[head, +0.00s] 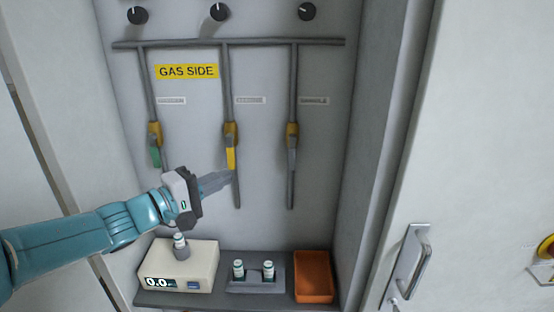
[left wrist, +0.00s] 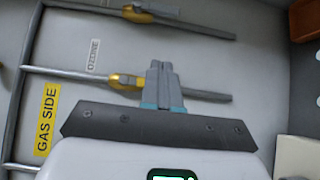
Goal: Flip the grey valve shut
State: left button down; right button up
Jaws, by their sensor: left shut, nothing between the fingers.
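The grey valve (head: 292,158) is on the right one of three vertical pipes. Its grey lever hangs down in line with the pipe from a brass body. In the left wrist view the grey valve (left wrist: 155,11) lies near the top edge. My left gripper (head: 230,176) is shut and empty, left of the grey valve and apart from it. Its fingertips overlap the middle pipe just below the yellow lever (head: 231,158); whether they touch cannot be told. In the left wrist view the shut fingers (left wrist: 160,68) cover part of the middle pipe. My right gripper is not in view.
A green lever (head: 156,157) hangs on the left pipe. Below stand a white device with a display (head: 178,268), a grey vial holder (head: 256,285) and an orange bin (head: 314,277). The cabinet's side wall (head: 372,150) is right of the grey valve.

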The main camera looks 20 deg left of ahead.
pick_arm(q)
jog(key=shift+s+r, duration=0.1)
jog(key=shift+s, duration=0.1)
jog(key=shift+w, duration=0.1)
send_near(292, 152)
jog(key=w+a+f, duration=0.2)
jog(key=w, duration=0.3)
jog(key=d, duration=0.1)
jog(key=w+d, duration=0.1)
jog(key=d, duration=0.1)
jog(key=shift+d, duration=0.3)
jog(key=shift+r, duration=0.1)
jog(key=shift+d, duration=0.1)
